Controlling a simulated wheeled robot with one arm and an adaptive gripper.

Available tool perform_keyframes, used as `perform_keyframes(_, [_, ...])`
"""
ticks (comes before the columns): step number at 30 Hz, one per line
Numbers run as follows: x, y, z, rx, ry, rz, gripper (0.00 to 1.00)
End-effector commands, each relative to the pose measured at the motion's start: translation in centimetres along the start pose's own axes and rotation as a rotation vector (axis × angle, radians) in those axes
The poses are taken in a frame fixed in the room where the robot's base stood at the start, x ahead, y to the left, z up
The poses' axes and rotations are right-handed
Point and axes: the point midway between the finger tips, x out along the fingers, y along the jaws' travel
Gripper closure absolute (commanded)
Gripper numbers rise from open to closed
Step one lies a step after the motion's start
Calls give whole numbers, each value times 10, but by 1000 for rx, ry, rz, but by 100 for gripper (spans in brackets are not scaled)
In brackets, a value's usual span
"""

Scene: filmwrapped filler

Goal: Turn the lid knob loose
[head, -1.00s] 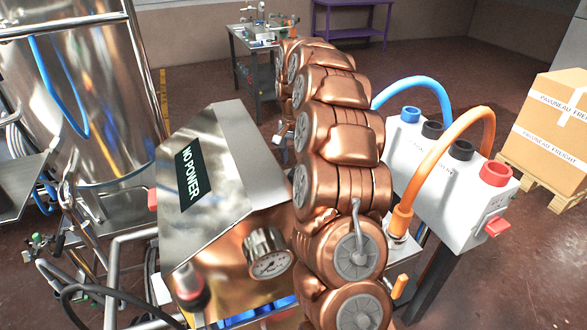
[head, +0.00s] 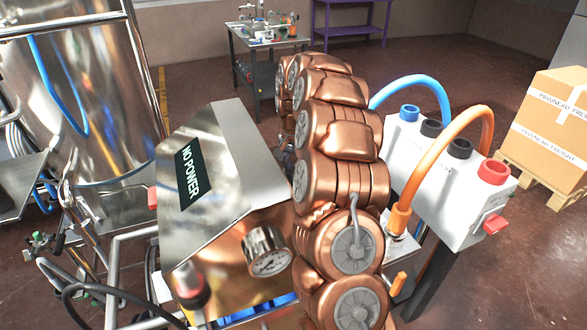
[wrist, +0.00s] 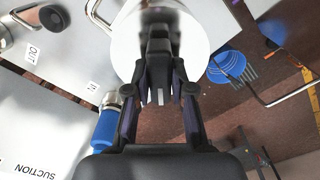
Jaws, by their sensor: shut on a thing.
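In the wrist view, my gripper (wrist: 158,52) reaches over a round, pale metal lid (wrist: 192,42) with a shiny rim. Its dark fingers are drawn together over the middle of the lid, shut on the lid knob. The fingers hide most of the knob, so I cannot tell how far it is turned. In the head view, my copper-coloured arm hides the gripper, the knob and the lid.
A steel housing marked NO POWER (head: 192,172) and a pressure gauge (head: 267,251) stand left of my arm. A white box with coloured ports (head: 437,185) and an orange hose (head: 433,150) stand right. A carton (head: 555,130) sits on a pallet beyond.

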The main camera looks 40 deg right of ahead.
Motion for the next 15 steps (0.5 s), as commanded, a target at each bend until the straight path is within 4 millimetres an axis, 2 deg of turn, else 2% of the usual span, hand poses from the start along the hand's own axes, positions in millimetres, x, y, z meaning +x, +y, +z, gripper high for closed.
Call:
perform_keyframes(3, [0,0,0,0,0,0,100])
perform_keyframes(15, [0,0,0,-42,0,0,100])
